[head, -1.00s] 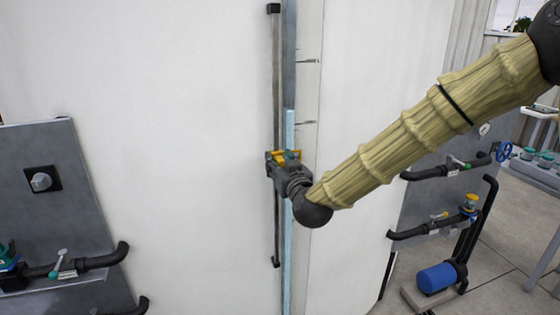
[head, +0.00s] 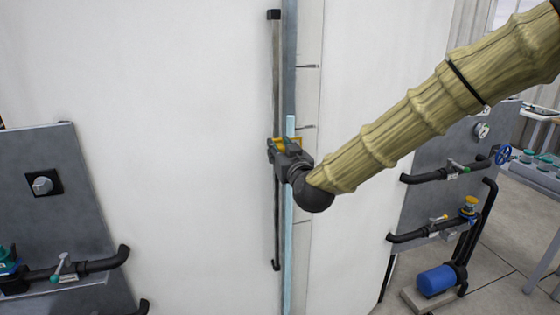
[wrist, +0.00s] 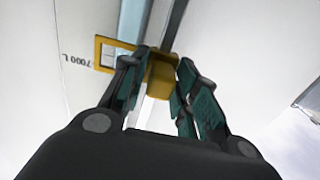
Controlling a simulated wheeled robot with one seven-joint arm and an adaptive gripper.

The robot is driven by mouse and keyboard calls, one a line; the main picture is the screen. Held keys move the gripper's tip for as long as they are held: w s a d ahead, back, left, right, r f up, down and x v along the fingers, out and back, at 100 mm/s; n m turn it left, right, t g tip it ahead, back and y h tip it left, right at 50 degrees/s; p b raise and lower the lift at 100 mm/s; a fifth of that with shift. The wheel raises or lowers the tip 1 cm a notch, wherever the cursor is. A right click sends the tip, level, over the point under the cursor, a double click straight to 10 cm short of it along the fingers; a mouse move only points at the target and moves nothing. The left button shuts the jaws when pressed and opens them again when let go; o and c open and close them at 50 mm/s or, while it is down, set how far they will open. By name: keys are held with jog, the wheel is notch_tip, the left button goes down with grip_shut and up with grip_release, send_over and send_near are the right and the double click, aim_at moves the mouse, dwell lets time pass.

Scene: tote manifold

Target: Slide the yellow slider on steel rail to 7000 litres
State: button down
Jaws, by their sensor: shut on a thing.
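The yellow slider (head: 288,142) sits on the upright steel rail (head: 276,85), in the upper-middle part of its length. My gripper (head: 283,147) is at the rail with its fingers at the slider. In the wrist view, the teal-padded fingers (wrist: 163,88) close around the slider's yellow block (wrist: 161,72). The slider's yellow window frame (wrist: 99,52) extends left over the gauge. The printed "7000 L" label (wrist: 77,60) is right beside the frame's outer end, near its middle. The fingers hide part of the block.
The sight tube (head: 289,210) beside the rail shows pale blue up to just above the slider. A scale strip with tick marks (head: 307,95) runs along it. Panels with pipes and valves stand left (head: 75,190) and right (head: 425,170).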

aim_at(276, 134)
notch_tip(276, 134, up, 3)
jog(key=shift+r, duration=0.15)
jog(key=c, duration=1.3)
grip_release()
jog(key=v, duration=1.2)
